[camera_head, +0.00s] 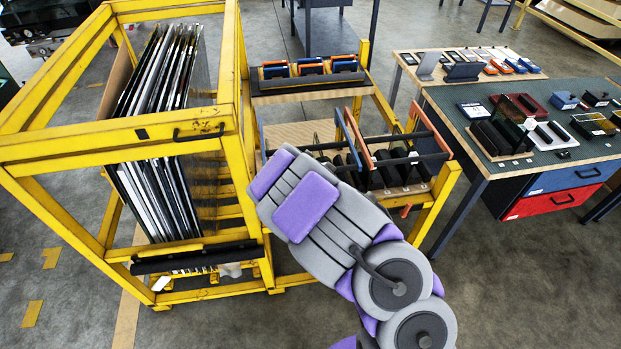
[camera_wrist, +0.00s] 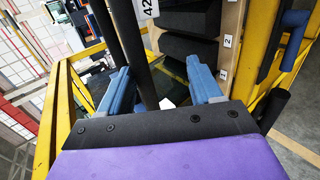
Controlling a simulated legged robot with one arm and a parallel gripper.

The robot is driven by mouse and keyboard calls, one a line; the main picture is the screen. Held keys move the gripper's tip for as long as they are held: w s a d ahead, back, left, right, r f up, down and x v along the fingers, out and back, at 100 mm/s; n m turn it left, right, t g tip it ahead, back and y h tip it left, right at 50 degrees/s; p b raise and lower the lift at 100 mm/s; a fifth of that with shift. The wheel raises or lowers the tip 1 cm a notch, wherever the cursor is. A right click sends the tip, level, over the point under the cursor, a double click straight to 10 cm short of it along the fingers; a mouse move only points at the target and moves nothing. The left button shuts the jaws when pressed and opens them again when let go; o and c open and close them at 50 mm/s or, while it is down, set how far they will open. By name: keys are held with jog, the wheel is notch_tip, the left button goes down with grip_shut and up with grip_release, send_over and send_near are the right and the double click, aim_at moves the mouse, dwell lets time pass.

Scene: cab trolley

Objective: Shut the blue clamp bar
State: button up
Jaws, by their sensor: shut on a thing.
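In the head view, a yellow rack (camera_head: 440,190) holds a blue bar (camera_head: 347,142) and an orange bar (camera_head: 360,140) with black rods across them. Another blue upright piece (camera_head: 262,135) shows at the rack's left. I cannot tell which of these is the blue clamp bar. My gripper's fingertips are hidden behind my grey and purple arm in the head view. In the wrist view, my gripper's blue fingers (camera_wrist: 166,88) stand on both sides of a dark rod (camera_wrist: 135,45), and the gripper is shut on it. The contact itself is unclear.
A tall yellow frame (camera_head: 190,135) holding upright panels (camera_head: 165,75) stands at left. A workbench (camera_head: 480,160) with red and blue drawers stands at right. In the wrist view, a blue grip (camera_wrist: 295,32) and yellow posts (camera_wrist: 262,40) are close by at right. Floor is clear at front left.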

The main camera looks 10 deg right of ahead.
jog(key=shift+w+d, duration=0.1)
jog(key=shift+w, duration=0.15)
dwell(0.7)
jog(key=shift+r, duration=0.1)
